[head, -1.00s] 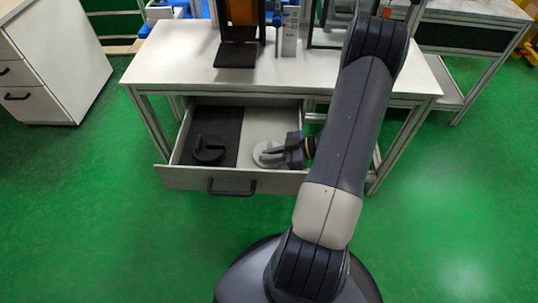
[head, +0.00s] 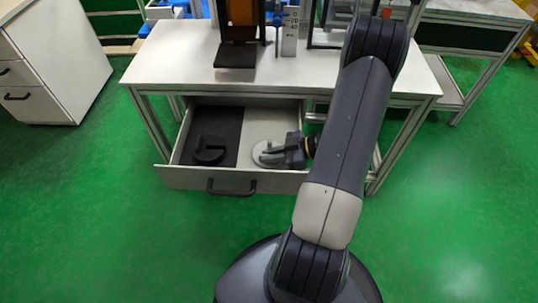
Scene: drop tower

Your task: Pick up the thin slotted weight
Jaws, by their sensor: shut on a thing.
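The thin slotted weight appears to be the light grey disc (head: 264,160) in the right, pale half of the open drawer (head: 167,176). My gripper (head: 275,153) reaches in from the right and is shut on this light weight. The fingers cover part of it, and I cannot tell whether it is clear of the drawer floor. A dark slotted weight (head: 208,155) with an upright part lies in the left, dark half of the drawer, apart from my gripper.
The drawer hangs open under a white table (head: 180,62), with its black handle (head: 231,189) in front. An orange and black tower (head: 238,45) and a white marked block (head: 289,38) stand on the table. A white cabinet (head: 60,60) is at the left.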

